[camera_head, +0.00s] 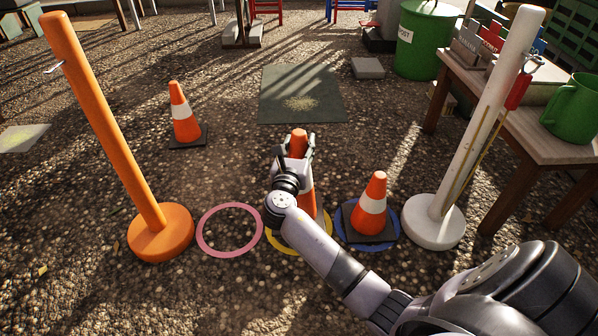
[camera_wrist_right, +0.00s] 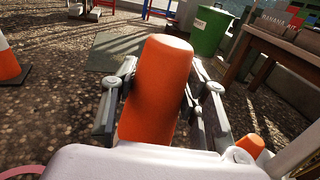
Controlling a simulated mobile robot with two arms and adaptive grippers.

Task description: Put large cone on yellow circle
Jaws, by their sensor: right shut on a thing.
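The large orange cone (camera_head: 307,200) stands roughly upright over the yellow circle (camera_head: 272,243); my right arm hides much of both. I cannot tell whether its base touches the ground. My right gripper (camera_head: 296,150) is shut on the cone's upper part. In the right wrist view the orange cone top (camera_wrist_right: 158,90) sits between the two fingers. My left gripper is not in view.
Another cone (camera_head: 372,205) stands on the blue circle (camera_head: 394,236), and one (camera_head: 183,115) stands back left. A pink circle (camera_head: 203,237) lies empty. An orange post (camera_head: 105,125) and a white post (camera_head: 480,120) flank the circles. A wooden table (camera_head: 560,148) is at right.

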